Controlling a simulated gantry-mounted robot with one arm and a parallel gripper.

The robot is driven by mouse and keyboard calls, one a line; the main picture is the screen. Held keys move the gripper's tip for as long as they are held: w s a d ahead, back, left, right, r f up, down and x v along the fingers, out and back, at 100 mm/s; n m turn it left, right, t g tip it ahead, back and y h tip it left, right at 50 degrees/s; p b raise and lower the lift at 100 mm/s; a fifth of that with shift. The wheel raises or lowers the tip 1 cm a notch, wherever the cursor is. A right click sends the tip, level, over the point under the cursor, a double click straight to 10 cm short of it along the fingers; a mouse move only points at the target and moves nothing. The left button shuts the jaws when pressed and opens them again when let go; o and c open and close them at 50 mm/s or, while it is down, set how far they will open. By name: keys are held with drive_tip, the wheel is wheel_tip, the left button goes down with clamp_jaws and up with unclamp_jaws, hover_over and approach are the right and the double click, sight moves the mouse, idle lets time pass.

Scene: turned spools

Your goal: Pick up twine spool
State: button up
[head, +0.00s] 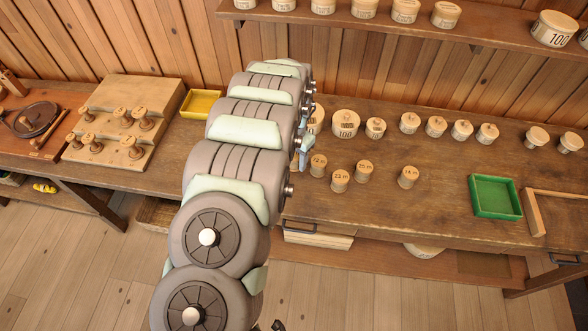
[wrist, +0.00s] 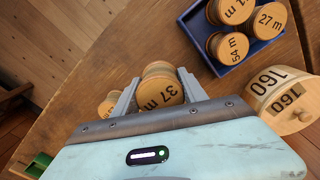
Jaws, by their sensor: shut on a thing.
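My gripper (wrist: 158,78) is shut on a round wooden spool marked 37 m (wrist: 160,94) in the wrist view, one finger on each side of it. The spool's marked end faces the camera, and its lower part is hidden behind my gripper's body. Another spool (wrist: 107,104) shows just outside the left finger, partly covered.
In the wrist view a blue tray (wrist: 250,58) holds several marked spools, with a large drum marked 160 (wrist: 270,97) beside it. In the head view more spools (head: 365,172) stand right of my arm, with a green tray (head: 520,202) farther right and a yellow tray (head: 187,103) left.

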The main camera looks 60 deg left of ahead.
wheel_tip(320, 180, up, 10)
drive_tip(key=p, duration=0.7)
drive_tip(key=shift+r, duration=0.2)
drive_tip(key=shift+w, duration=0.1)
idle(0.4)
